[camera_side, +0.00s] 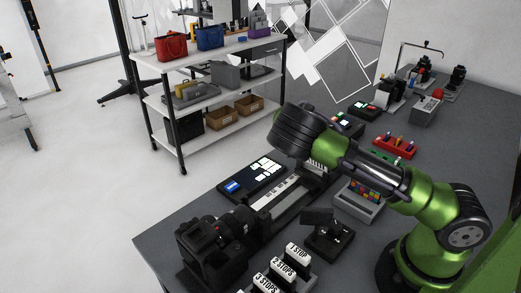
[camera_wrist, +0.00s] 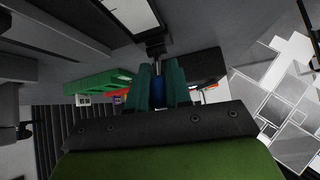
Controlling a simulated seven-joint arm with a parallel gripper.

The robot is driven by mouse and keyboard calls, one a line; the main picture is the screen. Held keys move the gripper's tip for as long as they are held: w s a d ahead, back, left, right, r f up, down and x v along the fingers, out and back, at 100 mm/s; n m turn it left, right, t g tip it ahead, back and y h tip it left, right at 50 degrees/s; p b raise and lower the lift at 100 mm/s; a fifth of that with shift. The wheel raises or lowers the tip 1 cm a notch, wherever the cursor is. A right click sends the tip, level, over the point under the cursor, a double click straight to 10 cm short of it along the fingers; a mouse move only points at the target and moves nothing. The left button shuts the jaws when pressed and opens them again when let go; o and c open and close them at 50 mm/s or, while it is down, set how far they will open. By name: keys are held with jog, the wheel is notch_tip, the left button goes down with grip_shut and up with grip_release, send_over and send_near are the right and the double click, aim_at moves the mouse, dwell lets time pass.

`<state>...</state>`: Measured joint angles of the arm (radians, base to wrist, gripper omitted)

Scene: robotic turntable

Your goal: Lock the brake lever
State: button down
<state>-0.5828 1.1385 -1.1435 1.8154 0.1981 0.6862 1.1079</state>
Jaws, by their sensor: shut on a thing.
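In the wrist view my gripper (camera_wrist: 160,80) has its two teal fingers close together around a narrow blue piece (camera_wrist: 158,86). A small metal rod and a black part (camera_wrist: 155,48) show just beyond the fingertips, in line with the blue piece. I cannot tell for certain whether the blue piece is the brake lever's handle. In the side view my green and black arm reaches left over the table, and its wrist hides the fingers and what they hold. A long black and silver machine (camera_side: 285,192) lies below and beside the wrist.
A black motor-like unit (camera_side: 212,245) stands at the machine's near end. White "STOP" blocks (camera_side: 290,262), a black stand (camera_side: 327,232) and a grey box with coloured squares (camera_side: 361,198) are nearby. A dark panel with white labels (camera_side: 252,180) lies behind. A shelf (camera_side: 160,63) stands beyond the table.

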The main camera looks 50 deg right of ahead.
jog(key=shift+a+h, duration=0.15)
jog(key=shift+h, duration=0.35)
jog(key=shift+f, duration=0.1)
jog(key=c, duration=1.1)
grip_release()
jog(key=shift+o, duration=0.2)
jog(key=shift+a, duration=0.1)
jog(key=v, duration=0.5)
jog(key=shift+a, duration=0.1)
notch_tip(320, 180, up, 7)
